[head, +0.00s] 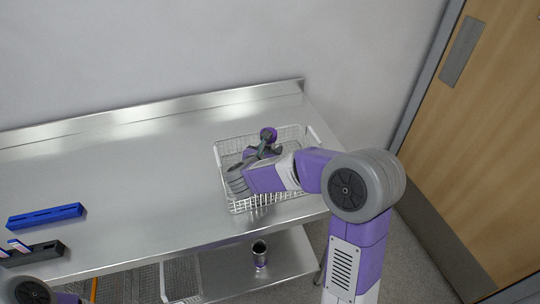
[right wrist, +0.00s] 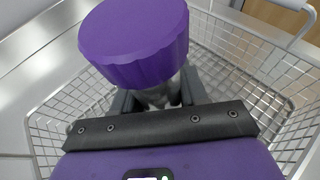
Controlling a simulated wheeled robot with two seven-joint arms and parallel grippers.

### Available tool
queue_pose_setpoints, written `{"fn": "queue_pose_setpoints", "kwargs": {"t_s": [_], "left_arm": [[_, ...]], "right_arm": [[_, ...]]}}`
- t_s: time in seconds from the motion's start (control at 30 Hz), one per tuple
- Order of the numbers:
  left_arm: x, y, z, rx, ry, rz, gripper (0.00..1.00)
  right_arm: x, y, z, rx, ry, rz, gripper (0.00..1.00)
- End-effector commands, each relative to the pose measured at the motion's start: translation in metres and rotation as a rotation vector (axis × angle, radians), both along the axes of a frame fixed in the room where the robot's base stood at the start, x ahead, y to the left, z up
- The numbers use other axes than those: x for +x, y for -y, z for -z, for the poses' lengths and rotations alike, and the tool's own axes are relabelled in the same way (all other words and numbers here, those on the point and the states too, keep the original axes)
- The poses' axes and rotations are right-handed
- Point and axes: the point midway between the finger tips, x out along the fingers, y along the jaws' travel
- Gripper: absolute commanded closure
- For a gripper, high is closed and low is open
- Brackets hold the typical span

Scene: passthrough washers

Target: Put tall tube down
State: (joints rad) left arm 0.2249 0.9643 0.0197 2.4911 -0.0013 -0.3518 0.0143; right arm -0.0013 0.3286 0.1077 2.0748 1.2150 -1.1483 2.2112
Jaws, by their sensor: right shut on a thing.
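The tall tube has a ribbed purple cap (head: 268,134) and a clear or grey body, seen best in the right wrist view (right wrist: 137,40). My right gripper (head: 262,152) is shut on the tube's body below the cap, which also shows between dark fingers in the right wrist view (right wrist: 155,98). The tube is inside or just above the white wire basket (head: 225,160). Its lower end is hidden by the gripper, so I cannot tell whether it touches the basket floor. My left gripper is not in view; only part of my left arm shows at the bottom left.
The basket stands at the right end of a steel table (head: 130,190) with a raised back edge. A blue rack (head: 45,216) and a black rack (head: 35,254) holding small items lie at the left. A metal cup (head: 260,254) stands on the lower shelf. The table's middle is clear.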

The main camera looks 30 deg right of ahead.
Motion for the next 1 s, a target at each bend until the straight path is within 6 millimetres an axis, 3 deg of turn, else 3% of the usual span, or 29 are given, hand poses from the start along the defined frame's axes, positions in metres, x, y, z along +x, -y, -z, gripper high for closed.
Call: {"fn": "queue_pose_setpoints", "kwargs": {"t_s": [0.1, 0.37, 1.0], "left_arm": [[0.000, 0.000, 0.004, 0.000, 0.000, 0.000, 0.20], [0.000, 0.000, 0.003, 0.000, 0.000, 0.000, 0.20], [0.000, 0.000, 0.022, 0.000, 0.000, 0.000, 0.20]], "right_arm": [[0.000, 0.000, 0.010, -0.001, 0.002, 0.000, 0.98], [0.000, 0.000, 0.009, -0.001, 0.004, 0.000, 0.98], [0.000, 0.000, 0.022, -0.001, 0.004, 0.000, 0.98]]}}
